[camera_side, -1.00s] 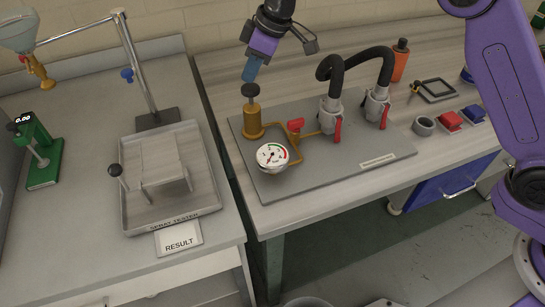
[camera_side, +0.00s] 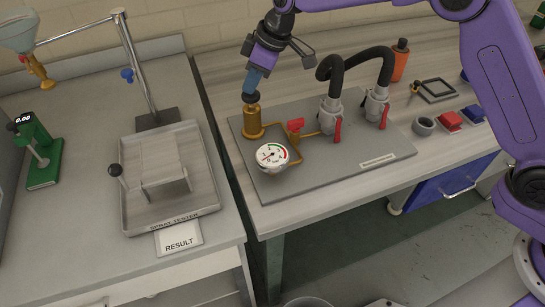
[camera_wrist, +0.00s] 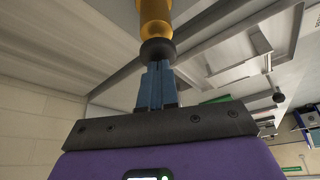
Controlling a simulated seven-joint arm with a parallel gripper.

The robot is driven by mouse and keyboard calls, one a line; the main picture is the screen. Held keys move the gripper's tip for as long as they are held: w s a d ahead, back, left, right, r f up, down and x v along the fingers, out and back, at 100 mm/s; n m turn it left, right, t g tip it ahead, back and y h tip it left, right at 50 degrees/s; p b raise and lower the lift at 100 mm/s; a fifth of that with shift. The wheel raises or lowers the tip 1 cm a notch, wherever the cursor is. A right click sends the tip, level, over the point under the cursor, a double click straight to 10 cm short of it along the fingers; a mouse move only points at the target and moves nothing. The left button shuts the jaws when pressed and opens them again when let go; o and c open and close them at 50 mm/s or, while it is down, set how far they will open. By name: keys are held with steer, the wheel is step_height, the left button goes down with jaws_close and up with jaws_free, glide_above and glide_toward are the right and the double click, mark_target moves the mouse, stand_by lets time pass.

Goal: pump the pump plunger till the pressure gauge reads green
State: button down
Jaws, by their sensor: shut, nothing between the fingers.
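The brass pump (camera_side: 253,122) stands on the grey plate with its black plunger knob (camera_side: 250,97) on top, close above the body. My gripper (camera_side: 253,91) is shut and empty, its blue fingertips against the top of the knob. In the wrist view the shut fingers (camera_wrist: 158,70) meet the black knob (camera_wrist: 157,51), with the brass pump (camera_wrist: 154,18) beyond. The white pressure gauge (camera_side: 271,156) faces the side camera. Its needle appears to point left, away from the green and red marks on the right; the exact reading is too small to tell.
A red valve handle (camera_side: 295,125) sits beside the pump. Black hose (camera_side: 345,66) arches between two fittings with red levers to the right. The grey plate (camera_side: 340,170) is clear in front. A spray tester tray (camera_side: 205,185) stands on the left bench.

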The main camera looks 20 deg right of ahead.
steer(key=shift+f, duration=0.5)
steer(key=shift+r, duration=1.95)
steer(key=shift+f, duration=0.1)
steer(key=shift+f, duration=1.85)
steer(key=shift+r, duration=1.95)
